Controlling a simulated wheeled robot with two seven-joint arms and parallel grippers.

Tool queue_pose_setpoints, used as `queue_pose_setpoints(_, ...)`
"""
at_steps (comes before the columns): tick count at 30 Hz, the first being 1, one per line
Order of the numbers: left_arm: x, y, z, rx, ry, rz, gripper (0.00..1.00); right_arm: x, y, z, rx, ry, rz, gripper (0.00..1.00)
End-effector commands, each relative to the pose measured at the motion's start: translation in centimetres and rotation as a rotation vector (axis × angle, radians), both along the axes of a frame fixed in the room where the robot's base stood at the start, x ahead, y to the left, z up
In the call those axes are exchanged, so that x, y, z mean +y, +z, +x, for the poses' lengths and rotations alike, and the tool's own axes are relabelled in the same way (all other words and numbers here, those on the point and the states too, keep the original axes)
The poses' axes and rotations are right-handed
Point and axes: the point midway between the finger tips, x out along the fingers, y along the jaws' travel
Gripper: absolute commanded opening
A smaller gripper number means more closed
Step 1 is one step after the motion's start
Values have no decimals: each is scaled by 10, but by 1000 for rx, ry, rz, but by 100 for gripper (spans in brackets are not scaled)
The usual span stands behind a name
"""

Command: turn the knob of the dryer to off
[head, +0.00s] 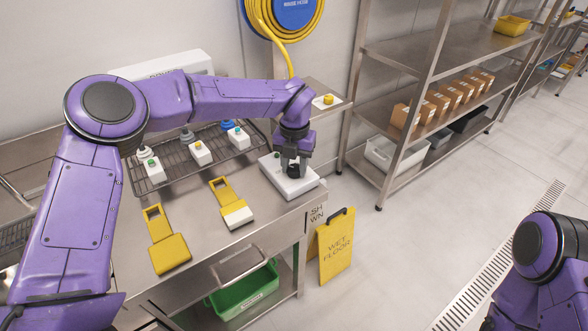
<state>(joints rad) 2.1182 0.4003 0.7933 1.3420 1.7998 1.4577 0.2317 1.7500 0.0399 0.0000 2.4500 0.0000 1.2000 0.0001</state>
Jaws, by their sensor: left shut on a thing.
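The dryer appears to be the white box (278,187) at the right end of the steel counter, with a dark round knob (294,171) on its top. No readable label or off mark shows on it at this size. My left gripper (292,168) reaches down from above and is shut on the knob. The fingers hide part of the knob, so I cannot tell which way it points. My right arm shows at the lower right edge; its gripper is out of the frame.
Two yellow-handled tools (169,252) (237,216) lie on the counter (200,285). A yellow wet floor sign (337,246) stands right of the counter. A green bin (245,292) sits below. Steel shelves (400,52) stand behind.

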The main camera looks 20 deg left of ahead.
Motion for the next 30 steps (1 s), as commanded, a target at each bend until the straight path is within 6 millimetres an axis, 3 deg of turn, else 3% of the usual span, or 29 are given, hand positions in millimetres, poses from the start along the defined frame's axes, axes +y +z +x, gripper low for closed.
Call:
queue_pose_setpoints(9, 0, -4, -1, 5, 97, 0, 9, 0, -9, 0, 0, 0, 0, 43)
queue_pose_setpoints(24, 0, -3, -1, 6, 112, 1, 9, 0, -9, 0, 0, 0, 0, 43)
queue_pose_setpoints(25, 0, -3, -1, 6, 111, 1, 49, 0, -9, 0, 0, 0, 0, 43)
queue_pose_setpoints(26, 0, -3, -1, 5, 111, 1, 58, 0, -9, 0, 0, 0, 0, 43)
queue_pose_setpoints(27, 0, -3, -1, 5, 111, 1, 64, 0, -9, 0, 0, 0, 0, 43)
queue_pose_setpoints(30, 0, -2, -1, 3, 111, 1, 64, 0, -9, 0, 0, 0, 0, 43)
